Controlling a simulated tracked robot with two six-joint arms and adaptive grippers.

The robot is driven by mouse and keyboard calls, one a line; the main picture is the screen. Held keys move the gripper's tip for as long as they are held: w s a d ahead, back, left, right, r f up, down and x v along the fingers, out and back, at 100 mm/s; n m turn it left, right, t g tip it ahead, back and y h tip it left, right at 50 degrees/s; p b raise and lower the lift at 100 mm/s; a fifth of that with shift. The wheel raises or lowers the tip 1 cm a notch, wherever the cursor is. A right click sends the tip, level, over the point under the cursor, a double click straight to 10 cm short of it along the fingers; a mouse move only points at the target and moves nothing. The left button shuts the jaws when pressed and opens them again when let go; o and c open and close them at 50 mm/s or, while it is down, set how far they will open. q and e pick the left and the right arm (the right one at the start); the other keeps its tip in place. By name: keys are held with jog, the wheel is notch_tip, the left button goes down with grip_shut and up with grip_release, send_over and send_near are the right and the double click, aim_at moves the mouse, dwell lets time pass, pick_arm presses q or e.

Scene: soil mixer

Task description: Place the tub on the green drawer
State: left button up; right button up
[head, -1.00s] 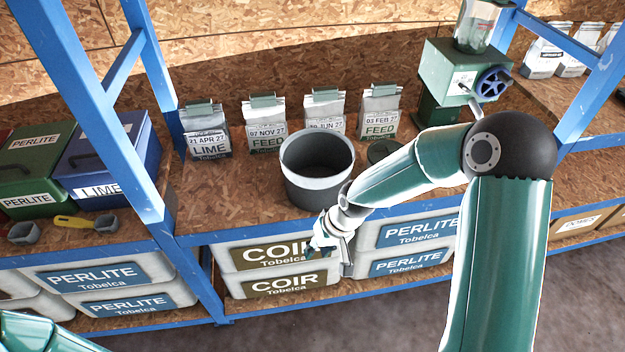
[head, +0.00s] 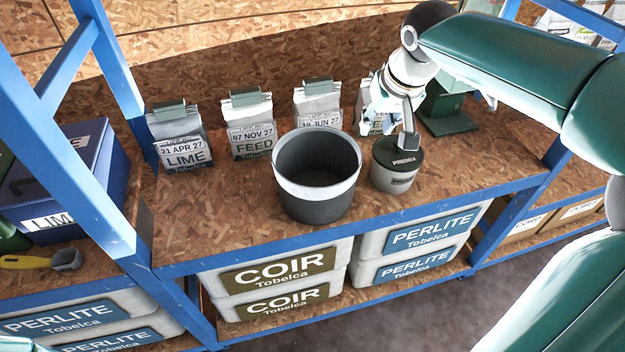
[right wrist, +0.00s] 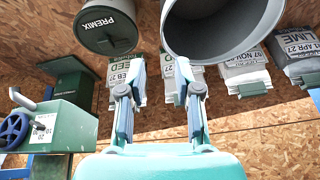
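The tub (head: 396,178) is small and grey, with a dark green lid reading PREMIX, and stands upright on the shelf to the right of a large open grey bucket (head: 316,205). In the right wrist view the tub (right wrist: 106,28) is at the upper left, outside my fingers. My right gripper (head: 391,128) is above and behind the tub in the head view; its fingers (right wrist: 160,65) are apart with nothing between them. I cannot tell whether one touches the lid. A dark green part (head: 443,108), possibly the green drawer, sits under the machine, partly hidden by my arm.
Several labelled bags (head: 250,125) stand behind the bucket. The bucket is close beside the tub. A blue upright (head: 50,110) is at the left. Bins marked COIR (head: 275,272) and PERLITE are below the shelf. The shelf front right of the tub is clear.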

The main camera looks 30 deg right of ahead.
aim_at(360, 152)
jog(key=x, duration=0.9)
jog(key=shift+w+a+b, duration=0.15)
jog(key=shift+a+b, duration=0.15)
jog(key=shift+b, duration=0.05)
jog(key=shift+x, duration=2.7)
